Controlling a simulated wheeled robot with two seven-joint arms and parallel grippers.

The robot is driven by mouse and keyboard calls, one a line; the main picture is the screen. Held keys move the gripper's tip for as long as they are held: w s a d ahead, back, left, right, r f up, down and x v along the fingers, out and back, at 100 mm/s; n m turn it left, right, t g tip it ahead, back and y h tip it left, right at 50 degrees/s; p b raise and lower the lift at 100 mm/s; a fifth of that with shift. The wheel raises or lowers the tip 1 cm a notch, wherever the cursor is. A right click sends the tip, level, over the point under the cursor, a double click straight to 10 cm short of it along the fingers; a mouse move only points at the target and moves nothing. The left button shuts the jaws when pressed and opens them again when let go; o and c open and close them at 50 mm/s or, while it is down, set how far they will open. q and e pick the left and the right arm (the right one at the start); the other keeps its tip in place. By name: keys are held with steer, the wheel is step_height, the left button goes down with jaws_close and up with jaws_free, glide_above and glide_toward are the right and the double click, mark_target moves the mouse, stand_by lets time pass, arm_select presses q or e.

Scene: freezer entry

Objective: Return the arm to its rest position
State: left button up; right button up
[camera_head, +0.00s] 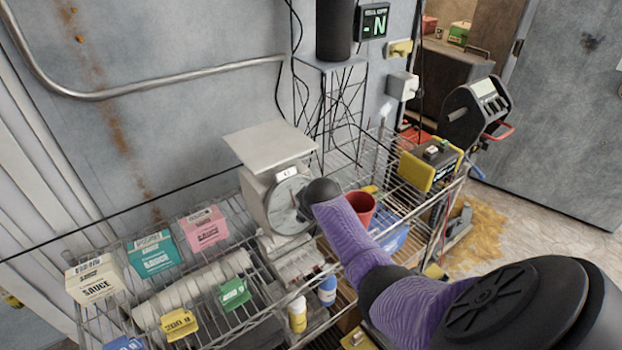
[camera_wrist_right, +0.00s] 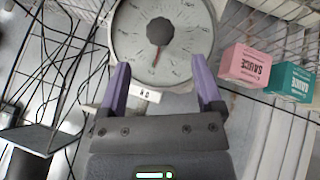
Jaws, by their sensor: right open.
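My right arm, with purple links (camera_head: 350,240), comes in from the lower right in the head view, bent over the wire shelf. Its dark wrist end (camera_head: 322,190) is in front of the scale; the fingers cannot be made out there. In the right wrist view my right gripper (camera_wrist_right: 160,66) is open, its two purple fingers apart with nothing held. The round dial (camera_wrist_right: 160,40) of the scale, with a red needle, is in view beyond and between the fingertips. My left gripper is not in view.
The scale (camera_head: 268,146) stands on the wire shelf (camera_head: 210,325). Pink (camera_head: 203,229), teal (camera_head: 154,255) and cream (camera_head: 95,279) sauce boxes stand on the left. A red bucket (camera_head: 361,205) and a yellow-black device (camera_head: 431,165) are close to my arm. A wall rail (camera_head: 180,80) runs behind.

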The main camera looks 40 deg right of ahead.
steer(key=shift+v, duration=0.85)
